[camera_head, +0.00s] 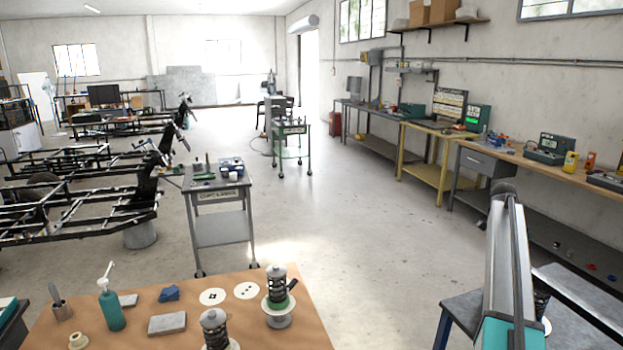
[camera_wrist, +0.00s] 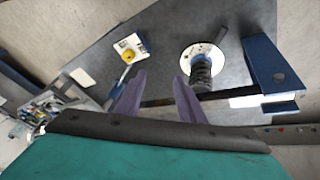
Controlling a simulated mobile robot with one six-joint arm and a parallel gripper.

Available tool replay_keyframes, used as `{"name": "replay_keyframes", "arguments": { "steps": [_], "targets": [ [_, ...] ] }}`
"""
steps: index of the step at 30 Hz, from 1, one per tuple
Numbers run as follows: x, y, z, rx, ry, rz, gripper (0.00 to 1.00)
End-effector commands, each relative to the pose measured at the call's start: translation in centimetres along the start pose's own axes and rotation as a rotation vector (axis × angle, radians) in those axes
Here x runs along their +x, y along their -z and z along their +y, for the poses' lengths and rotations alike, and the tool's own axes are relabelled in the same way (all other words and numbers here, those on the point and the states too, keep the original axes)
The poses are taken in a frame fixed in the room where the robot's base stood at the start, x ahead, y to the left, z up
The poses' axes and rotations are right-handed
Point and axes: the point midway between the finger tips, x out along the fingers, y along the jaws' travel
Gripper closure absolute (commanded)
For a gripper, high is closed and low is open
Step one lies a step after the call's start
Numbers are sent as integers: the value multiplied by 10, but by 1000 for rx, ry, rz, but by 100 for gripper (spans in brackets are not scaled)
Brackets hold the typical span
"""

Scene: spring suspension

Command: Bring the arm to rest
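In the wrist view, my gripper (camera_wrist: 157,88) has its two purple-grey fingers spread apart, with nothing visible between them. Beyond the right finger, a dark coil spring (camera_wrist: 201,72) stands on a round white plate (camera_wrist: 188,55) on a dark grey tabletop (camera_wrist: 100,55). I cannot tell the distance between finger and spring. In the head view, my arm rises at the right, over a grey table (camera_head: 462,307). The gripper itself does not show there.
Two spring assemblies (camera_head: 279,297) stand on the wooden table (camera_head: 130,335) in front, beside a teal pump bottle (camera_head: 112,308) and white discs. A grey cart (camera_head: 220,215) stands behind. The floor (camera_head: 340,230) to its right is clear. A blue bracket (camera_wrist: 270,70) lies beside the spring.

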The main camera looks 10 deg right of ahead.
Motion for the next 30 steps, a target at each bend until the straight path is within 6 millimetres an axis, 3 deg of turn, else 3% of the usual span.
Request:
{"name": "replay_keyframes", "arguments": {
  "steps": [3, 10, 19, 23, 30],
  "targets": [
    [1, -1, 0, -2, 0, 0, 64],
    [22, -27, 0, -64, 0, -8, 64],
    [59, -77, 2, -187, 2, -21, 64],
    [84, -110, 5, -268, 2, -30, 64],
    [154, -203, 25, -501, 5, -58, 64]
  ]
}}
